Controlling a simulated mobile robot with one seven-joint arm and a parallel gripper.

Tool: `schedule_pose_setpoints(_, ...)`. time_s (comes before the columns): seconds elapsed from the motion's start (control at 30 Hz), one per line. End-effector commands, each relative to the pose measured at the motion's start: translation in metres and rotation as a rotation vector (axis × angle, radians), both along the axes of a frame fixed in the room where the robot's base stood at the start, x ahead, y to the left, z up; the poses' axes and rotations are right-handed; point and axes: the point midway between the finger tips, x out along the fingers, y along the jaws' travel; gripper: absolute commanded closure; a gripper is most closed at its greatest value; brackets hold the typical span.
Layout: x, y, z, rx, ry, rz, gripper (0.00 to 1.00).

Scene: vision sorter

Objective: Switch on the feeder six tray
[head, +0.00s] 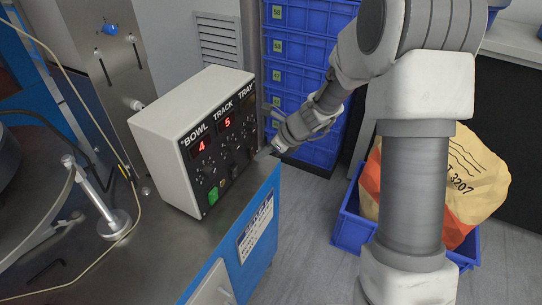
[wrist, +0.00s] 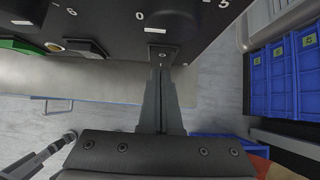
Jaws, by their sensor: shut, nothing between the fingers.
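The controller box (head: 160,150) stands on the metal bench, its black panel labelled BOWL, TRACK and TRAY. Red digits 4 and 5 glow under BOWL and TRACK; no lit digit shows under TRAY (head: 250,104). My gripper (head: 268,151) is at the lower right of the panel, on the TRAY side, partly hiding it. In the wrist view, my gripper (wrist: 165,66) is shut and empty, its fingertips at a small switch plate (wrist: 156,46) with a white mark above it. They overlap the plate's lower part; I cannot tell whether they touch it.
A green switch (head: 213,196) sits at the panel's lower left. Blue bins (head: 290,47) are stacked behind the box. A blue crate (head: 350,232) with an orange and yellow sack (head: 470,175) stands on the floor at right. A round bowl machine (head: 30,220) is at left.

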Motion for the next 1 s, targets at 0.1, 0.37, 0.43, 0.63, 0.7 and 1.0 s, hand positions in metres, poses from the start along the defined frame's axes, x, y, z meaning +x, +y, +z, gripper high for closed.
schedule_pose_setpoints(0.1, 0.001, 0.001, 0.000, 0.000, 0.000, 0.000, 1.00)
schedule_pose_setpoints(0.37, 0.001, 0.002, 0.000, 0.000, 0.001, 0.001, 1.00)
schedule_pose_setpoints(0.43, 0.003, 0.005, -0.002, 0.001, 0.001, 0.001, 1.00)
schedule_pose_setpoints(0.63, 0.004, 0.006, -0.003, 0.000, 0.001, 0.001, 1.00)
schedule_pose_setpoints(0.7, 0.004, 0.006, -0.003, 0.000, 0.001, 0.001, 1.00)
schedule_pose_setpoints(1.0, 0.004, 0.006, 0.011, 0.001, -0.001, 0.000, 1.00)
